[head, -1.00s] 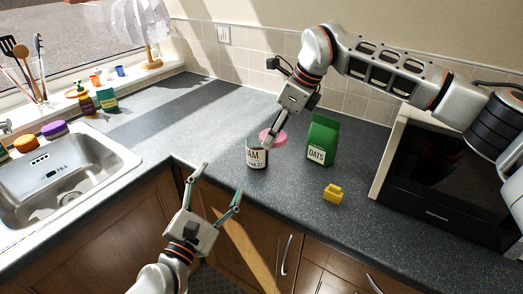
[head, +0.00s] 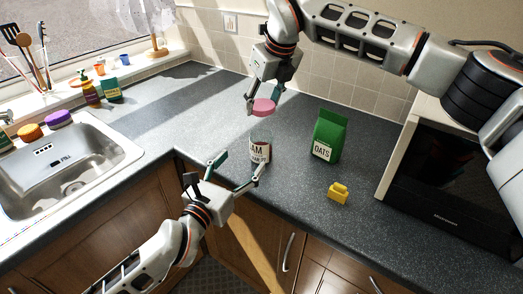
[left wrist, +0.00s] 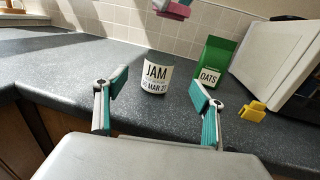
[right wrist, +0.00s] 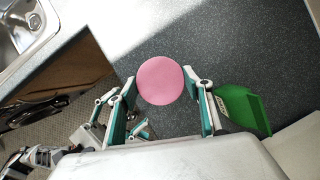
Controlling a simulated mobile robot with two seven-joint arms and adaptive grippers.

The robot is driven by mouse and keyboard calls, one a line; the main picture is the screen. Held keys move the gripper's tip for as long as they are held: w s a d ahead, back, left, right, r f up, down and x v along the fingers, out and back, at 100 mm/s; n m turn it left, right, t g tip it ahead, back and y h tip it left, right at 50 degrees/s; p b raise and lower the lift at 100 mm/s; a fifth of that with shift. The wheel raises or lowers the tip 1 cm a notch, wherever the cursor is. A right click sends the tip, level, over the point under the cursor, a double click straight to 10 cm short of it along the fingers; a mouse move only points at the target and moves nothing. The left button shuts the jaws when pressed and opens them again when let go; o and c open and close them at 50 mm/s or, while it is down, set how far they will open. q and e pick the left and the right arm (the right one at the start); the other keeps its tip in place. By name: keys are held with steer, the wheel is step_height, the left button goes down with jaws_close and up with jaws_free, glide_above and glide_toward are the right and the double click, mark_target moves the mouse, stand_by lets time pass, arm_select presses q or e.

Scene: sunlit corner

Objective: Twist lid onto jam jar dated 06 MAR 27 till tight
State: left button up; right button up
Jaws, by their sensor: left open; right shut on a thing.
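The jam jar (head: 259,151) stands upright and lidless on the dark worktop near its front edge. Its label reads JAM, 06 MAR 27, in the left wrist view (left wrist: 156,77). The pink lid (head: 264,107) is held in the air above the jar by my right gripper (head: 264,104), which is shut on it. In the right wrist view the lid (right wrist: 160,80) sits between the fingertips and hides the jar. My left gripper (head: 240,171) is open, low in front of the jar, with its fingers pointing at it. The jar shows beyond and between those fingers, apart from them.
A green oats packet (head: 327,136) stands right of the jar, with a yellow block-like thing (head: 338,192) nearer the front edge. A black-fronted appliance (head: 433,180) stands at the right. The sink (head: 68,165) is at the left. The worktop left of the jar is clear.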

mark_target(256, 145)
arm_select(q)
steer(key=x, duration=1.1)
steer(key=shift+w, duration=0.1)
steer(key=c, duration=1.7)
arm_select(e)
steer(key=shift+f, duration=2.45)
steer(key=shift+f, duration=0.9)
steer(key=shift+f, duration=0.6)
